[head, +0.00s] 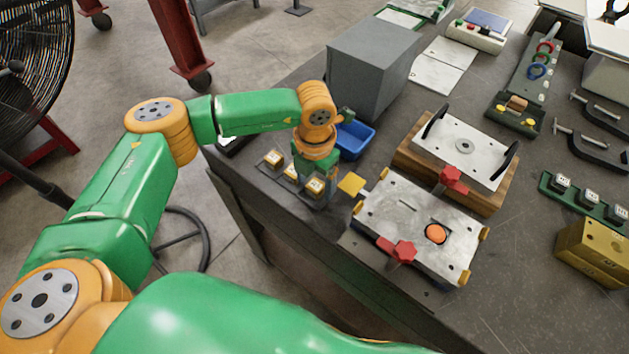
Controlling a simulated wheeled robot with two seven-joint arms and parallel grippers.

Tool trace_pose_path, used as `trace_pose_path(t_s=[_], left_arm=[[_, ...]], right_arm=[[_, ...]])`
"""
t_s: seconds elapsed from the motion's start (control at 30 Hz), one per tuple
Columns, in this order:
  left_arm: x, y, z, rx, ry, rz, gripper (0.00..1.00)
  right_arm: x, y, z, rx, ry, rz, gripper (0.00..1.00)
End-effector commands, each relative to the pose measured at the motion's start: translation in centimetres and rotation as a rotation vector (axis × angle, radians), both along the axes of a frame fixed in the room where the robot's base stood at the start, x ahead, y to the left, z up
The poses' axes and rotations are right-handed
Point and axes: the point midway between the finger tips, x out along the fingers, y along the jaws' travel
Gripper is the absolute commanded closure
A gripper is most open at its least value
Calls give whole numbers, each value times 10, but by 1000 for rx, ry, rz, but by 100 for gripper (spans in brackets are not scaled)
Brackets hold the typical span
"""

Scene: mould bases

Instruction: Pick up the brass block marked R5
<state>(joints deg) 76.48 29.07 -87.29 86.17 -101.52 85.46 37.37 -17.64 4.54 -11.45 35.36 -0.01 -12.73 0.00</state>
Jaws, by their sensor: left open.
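Several small brass blocks sit in a row on a dark strip near the table's left edge. One brass block (273,158) is at the far end, and another brass block (315,187) is at the near end, by my gripper. Their markings are too small to read, so I cannot tell which is R5. My left gripper (320,199) points down at the near end of the row and is open. Its fingertips are partly hidden, and I cannot tell whether the near block lies between them. My right gripper is not in view.
Behind are a blue bin (355,139), a grey box (372,65) and a second mould plate (465,148). A large brass block (595,250) is far right.

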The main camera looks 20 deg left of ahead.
Motion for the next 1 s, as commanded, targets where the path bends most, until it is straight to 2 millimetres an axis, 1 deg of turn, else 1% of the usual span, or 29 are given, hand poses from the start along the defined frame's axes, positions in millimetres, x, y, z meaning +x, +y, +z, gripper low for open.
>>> trace_pose_path(t_s=[0.03,0.1,0.27,0.37,0.4,0.47,0.5,0.57,0.9,1.0], left_arm=[[0,0,-4,0,1,0,22],[0,0,-9,0,0,0,22],[0,0,-10,-1,-2,-1,22],[0,0,-10,-1,-2,-1,48],[0,0,-10,-2,-2,-1,58],[0,0,-10,-2,-2,-1,74],[0,0,-10,-2,-2,-1,85],[0,0,-10,-2,-2,-1,100],[0,-1,-9,-2,-2,-1,100],[1,-1,-3,-4,-4,-1,100]], right_arm=[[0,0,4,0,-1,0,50],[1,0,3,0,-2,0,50],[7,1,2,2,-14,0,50],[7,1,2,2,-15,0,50],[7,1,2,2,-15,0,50],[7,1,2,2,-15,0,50],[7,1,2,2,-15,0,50],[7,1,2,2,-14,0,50],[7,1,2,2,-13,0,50],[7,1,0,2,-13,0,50]])
